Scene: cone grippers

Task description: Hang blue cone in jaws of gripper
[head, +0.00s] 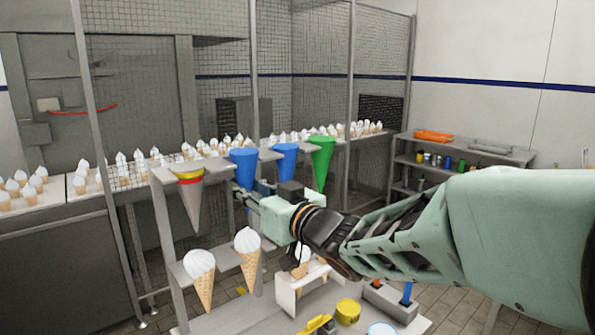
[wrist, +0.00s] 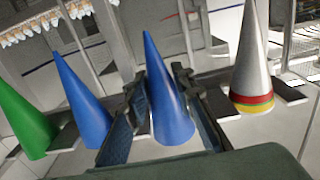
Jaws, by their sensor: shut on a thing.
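A blue cone (head: 243,165) hangs point down between two grey plates of the rack, just right of the banded cone; whether it rests on them is unclear. My gripper (head: 245,198) is shut on this cone, with one finger on either side. In the wrist view, which is turned over, the blue cone (wrist: 168,105) stands point up between the fingers of my gripper (wrist: 160,98). A second blue cone (head: 285,160) hangs in the slot to the right, and in the wrist view this other blue cone (wrist: 82,105) is left of the fingers.
A green cone (head: 321,160) and a grey cone with red and yellow bands (head: 190,195) hang at the ends of the row. Ice cream cones (head: 247,250) stand on a lower shelf. A yellow tin (head: 348,311) is on the bench below my arm. Mesh panels stand behind.

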